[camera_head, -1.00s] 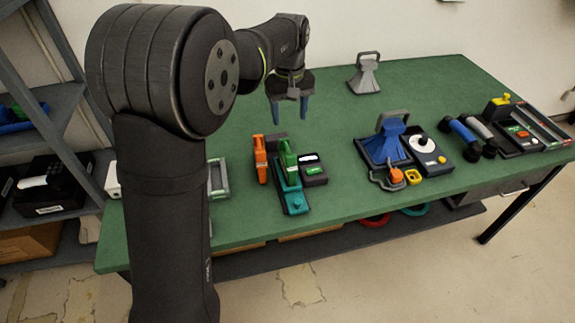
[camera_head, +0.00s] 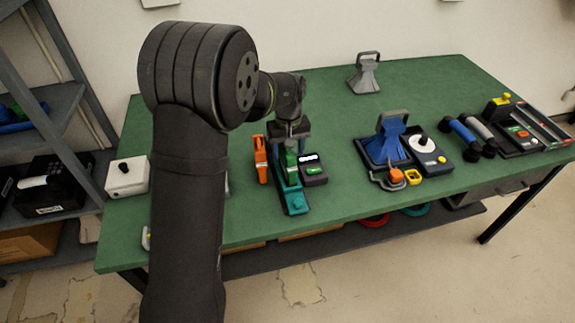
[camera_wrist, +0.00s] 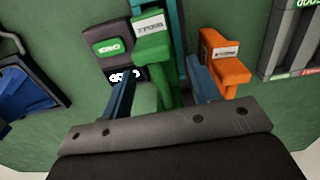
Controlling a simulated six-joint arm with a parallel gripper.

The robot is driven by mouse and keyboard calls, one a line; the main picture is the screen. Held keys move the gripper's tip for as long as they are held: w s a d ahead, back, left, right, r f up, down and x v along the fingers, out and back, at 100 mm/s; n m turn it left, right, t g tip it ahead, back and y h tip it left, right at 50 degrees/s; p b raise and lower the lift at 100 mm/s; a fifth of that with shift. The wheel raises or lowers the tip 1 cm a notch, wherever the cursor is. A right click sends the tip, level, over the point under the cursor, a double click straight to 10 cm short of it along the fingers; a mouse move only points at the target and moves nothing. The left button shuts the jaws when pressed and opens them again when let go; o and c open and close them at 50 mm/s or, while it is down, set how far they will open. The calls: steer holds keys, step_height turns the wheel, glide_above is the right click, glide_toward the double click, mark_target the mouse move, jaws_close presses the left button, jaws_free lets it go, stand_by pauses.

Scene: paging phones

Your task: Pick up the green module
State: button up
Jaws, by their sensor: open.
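The green module (camera_head: 291,158) stands upright at the back end of a teal base (camera_head: 296,201) on the green table. My gripper (camera_head: 289,147) is lowered over it from above. In the wrist view the green module (camera_wrist: 154,50) lies between the two blue fingers of my gripper (camera_wrist: 161,93), with a gap visible on each side. The jaws are open and hold nothing.
An orange module (camera_head: 260,158) stands close on the left and a black box with a green label (camera_head: 313,170) close on the right. A blue funnel-shaped thing (camera_head: 388,139) and a white-dialled device (camera_head: 430,148) are further right.

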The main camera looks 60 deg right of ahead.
mark_target(287, 157)
step_height(287, 157, down, 4)
steer(key=shift+w, duration=0.15)
jaws_close()
steer(key=shift+r, duration=0.15)
